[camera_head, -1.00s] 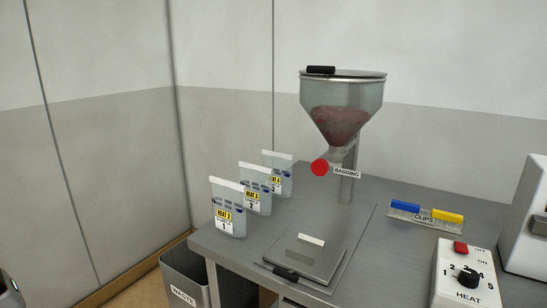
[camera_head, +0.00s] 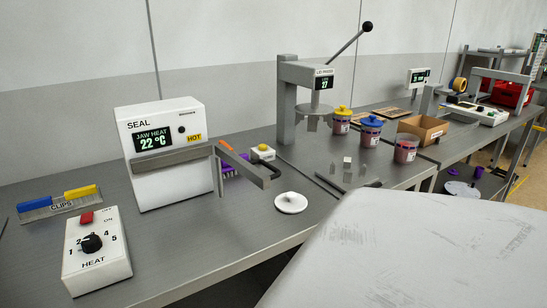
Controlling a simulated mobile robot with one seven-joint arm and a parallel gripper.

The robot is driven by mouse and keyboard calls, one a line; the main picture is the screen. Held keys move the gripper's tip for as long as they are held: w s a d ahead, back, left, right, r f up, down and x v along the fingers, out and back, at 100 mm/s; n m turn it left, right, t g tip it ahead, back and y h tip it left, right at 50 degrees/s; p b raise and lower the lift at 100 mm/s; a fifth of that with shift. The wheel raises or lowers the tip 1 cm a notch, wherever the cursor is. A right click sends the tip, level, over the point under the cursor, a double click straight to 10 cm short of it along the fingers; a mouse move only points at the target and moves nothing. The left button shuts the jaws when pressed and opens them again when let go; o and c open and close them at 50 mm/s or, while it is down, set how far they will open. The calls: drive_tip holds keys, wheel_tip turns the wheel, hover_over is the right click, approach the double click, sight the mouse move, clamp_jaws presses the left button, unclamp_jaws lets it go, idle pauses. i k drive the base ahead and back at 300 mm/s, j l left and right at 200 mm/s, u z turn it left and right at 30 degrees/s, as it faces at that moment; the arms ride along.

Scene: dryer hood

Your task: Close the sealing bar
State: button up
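The white sealer (camera_head: 165,185) marked SEAL stands on the bench left of centre in the head view. Its screen reads JAW HEAT 22 °C, and a yellow HOT label is on its face. A grey jaw (camera_head: 170,159) runs across its front. A grey bar (camera_head: 245,166), which looks like the sealing bar, juts out from the sealer's right side toward the front right. It stands at an angle to the jaw. Its far end turns down and looks dark. My gripper is not in view.
A heat control box (camera_head: 97,252) and a clip rack (camera_head: 60,203) stand left of the sealer. A white disc (camera_head: 291,202) lies right of the bar. A lever press (camera_head: 300,100) and lidded jars (camera_head: 371,131) stand behind. A large pale surface, probably mine, fills the lower right.

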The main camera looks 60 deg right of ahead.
sight(247, 169)
drive_tip(key=k+l+z, duration=0.1)
drive_tip(key=l, duration=0.4)
drive_tip(key=k+l+z, duration=0.1)
drive_tip(key=l, duration=0.4)
drive_tip(key=k+l+z, duration=0.1)
drive_tip(key=k+l, duration=0.15)
drive_tip(key=l, duration=0.25)
drive_tip(key=k+l+z, duration=0.1)
drive_tip(key=l, duration=0.4)
